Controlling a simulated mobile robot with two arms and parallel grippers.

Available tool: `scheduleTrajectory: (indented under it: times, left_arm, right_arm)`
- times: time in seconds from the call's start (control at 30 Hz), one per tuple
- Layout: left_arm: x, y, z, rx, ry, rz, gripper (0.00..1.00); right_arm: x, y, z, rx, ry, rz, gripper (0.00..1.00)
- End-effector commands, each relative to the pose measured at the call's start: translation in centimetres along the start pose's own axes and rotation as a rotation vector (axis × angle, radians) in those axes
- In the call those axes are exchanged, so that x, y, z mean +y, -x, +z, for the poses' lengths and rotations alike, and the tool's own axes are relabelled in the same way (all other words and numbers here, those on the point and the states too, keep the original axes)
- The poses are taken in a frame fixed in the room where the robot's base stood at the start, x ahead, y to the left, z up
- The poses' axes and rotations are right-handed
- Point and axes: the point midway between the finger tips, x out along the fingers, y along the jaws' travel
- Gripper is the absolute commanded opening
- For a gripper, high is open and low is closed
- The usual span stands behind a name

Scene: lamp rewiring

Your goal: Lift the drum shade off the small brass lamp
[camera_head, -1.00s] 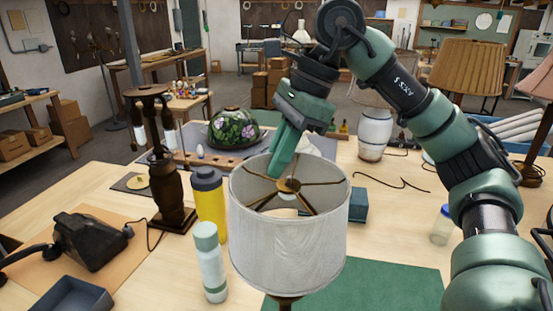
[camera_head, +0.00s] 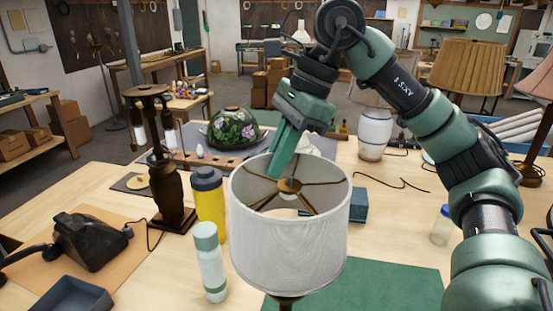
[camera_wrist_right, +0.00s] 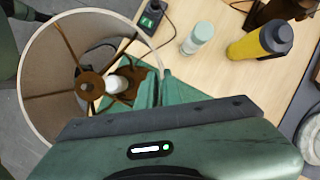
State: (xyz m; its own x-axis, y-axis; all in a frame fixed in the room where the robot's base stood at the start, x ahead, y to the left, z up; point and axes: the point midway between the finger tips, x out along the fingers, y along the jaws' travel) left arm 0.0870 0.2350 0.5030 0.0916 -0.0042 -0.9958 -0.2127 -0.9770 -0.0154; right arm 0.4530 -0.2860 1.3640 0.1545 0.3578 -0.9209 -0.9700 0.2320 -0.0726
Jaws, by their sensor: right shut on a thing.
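The pale drum shade (camera_head: 290,240) sits on the small lamp, whose brass stem (camera_head: 285,302) shows just below it. Most of the stem is hidden by the shade. Brass spokes meet at a hub (camera_head: 290,185) inside the shade's open top. My right gripper (camera_head: 276,172) reaches down to the shade's far rim and is shut on it. In the right wrist view, the fingers (camera_wrist_right: 163,92) meet the rim of the shade (camera_wrist_right: 42,70), and a white bulb (camera_wrist_right: 118,84) shows inside. My left gripper is not in view.
A white-green bottle (camera_head: 210,262) and a yellow bottle (camera_head: 210,205) stand close left of the shade. A dark turned lamp base (camera_head: 165,190) and a black telephone (camera_head: 90,240) are farther left. A green mat (camera_head: 385,285) lies clear at front right.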

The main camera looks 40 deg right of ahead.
Motion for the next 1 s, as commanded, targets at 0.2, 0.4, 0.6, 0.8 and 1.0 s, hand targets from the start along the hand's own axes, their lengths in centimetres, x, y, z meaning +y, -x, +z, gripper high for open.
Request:
scheduleTrajectory:
  times: [0.2, 0.4, 0.6, 0.8, 1.0]
  left_arm:
    - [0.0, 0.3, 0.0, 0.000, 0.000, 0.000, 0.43]
    - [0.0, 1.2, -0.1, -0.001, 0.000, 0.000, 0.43]
    - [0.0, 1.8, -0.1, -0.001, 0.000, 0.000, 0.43]
    - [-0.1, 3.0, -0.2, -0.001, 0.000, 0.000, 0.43]
    - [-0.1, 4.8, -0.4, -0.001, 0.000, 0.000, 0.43]
  right_arm:
    - [0.0, 0.4, 0.2, -0.001, 0.000, -0.001, 0.00]
    - [-0.1, 1.3, 0.5, -0.001, 0.000, 0.000, 0.00]
    - [-0.2, 2.0, 0.8, 0.000, 0.000, 0.000, 0.00]
    - [-0.3, 3.3, 1.4, -0.001, 0.000, -0.001, 0.00]
    - [-0.4, 5.2, 2.2, -0.001, 0.001, -0.001, 0.00]
